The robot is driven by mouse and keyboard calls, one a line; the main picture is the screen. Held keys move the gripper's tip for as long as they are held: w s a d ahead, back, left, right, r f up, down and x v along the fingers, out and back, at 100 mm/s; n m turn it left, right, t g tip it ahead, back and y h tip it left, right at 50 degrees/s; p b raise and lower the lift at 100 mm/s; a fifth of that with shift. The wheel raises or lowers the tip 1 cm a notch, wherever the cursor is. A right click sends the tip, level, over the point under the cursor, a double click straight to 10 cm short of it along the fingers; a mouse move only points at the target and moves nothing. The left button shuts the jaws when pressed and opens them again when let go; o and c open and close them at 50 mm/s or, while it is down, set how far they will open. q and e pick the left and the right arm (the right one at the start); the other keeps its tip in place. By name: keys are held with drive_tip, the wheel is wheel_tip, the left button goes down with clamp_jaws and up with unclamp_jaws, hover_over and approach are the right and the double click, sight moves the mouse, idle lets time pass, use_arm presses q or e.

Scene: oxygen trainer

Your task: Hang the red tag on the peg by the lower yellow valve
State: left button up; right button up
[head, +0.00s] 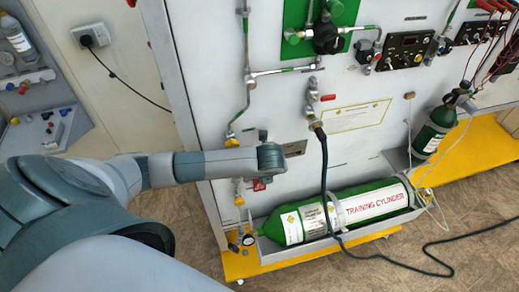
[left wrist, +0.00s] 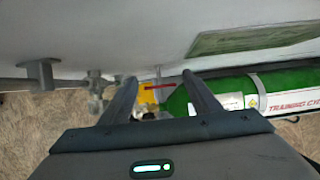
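My left gripper (head: 269,160) is in front of the panel, above and right of the lower yellow valve (head: 239,200). The left wrist view shows its two fingers (left wrist: 159,80) spread apart with nothing clamped between them. The red tag (head: 258,185) shows just below the gripper, right of the valve, partly hidden by it. In the left wrist view the tag (left wrist: 162,86) is a thin red strip beyond the fingertips, beside a yellow part (left wrist: 148,97). A thin peg (left wrist: 158,72) stands out from the panel there; I cannot tell whether the tag hangs on it. My right gripper is out of view.
A green training cylinder (head: 375,208) lies in a tray at the panel's foot, with a black hose (head: 323,175) crossing in front. An upper yellow valve (head: 231,142) and pipework (head: 247,80) run up the panel's left side. A smaller green cylinder (head: 434,130) stands at right.

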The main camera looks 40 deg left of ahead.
use_arm(q)
drive_tip(key=shift+r, duration=0.1)
drive_tip(key=p+v, duration=0.3)
drive_tip(key=v, duration=1.4)
drive_tip(key=shift+d, duration=0.15)
idle(0.3)
